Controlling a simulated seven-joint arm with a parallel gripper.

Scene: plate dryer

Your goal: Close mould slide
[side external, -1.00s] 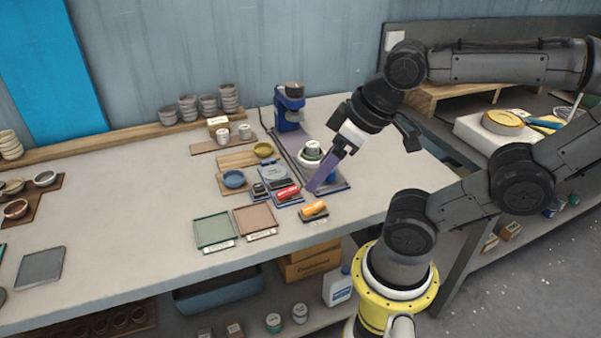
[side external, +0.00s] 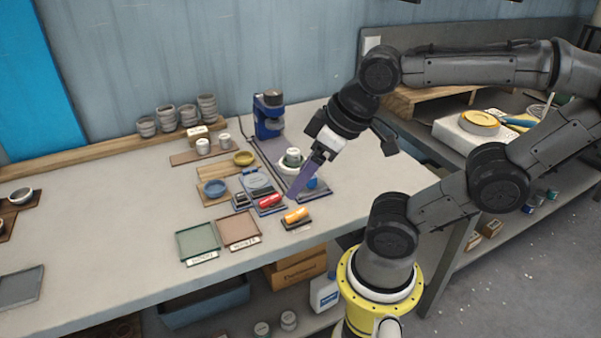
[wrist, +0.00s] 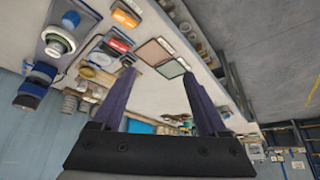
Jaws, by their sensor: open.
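A long dark base with blue edges (side external: 268,157) runs forward from a blue press (side external: 268,118). A white and green round mould (side external: 292,158) stands on it, and a blue round part (side external: 313,183) shows near its front end. I cannot tell which part is the mould slide. My gripper (side external: 293,195) is open, its purple fingers pointing down over the front of this base, right of the red-handled piece (side external: 270,201). The wrist view shows two separated fingers (wrist: 157,78) with nothing between them. It also shows the mould (wrist: 60,42) at upper left. Contact cannot be told.
An orange piece on a dark block (side external: 296,215) lies just in front of the fingers. A blue tray with a grey disc (side external: 257,181), bowls (side external: 214,188), a green tray (side external: 197,241) and a pinkish tray (side external: 238,230) stand left. The table's left middle is clear.

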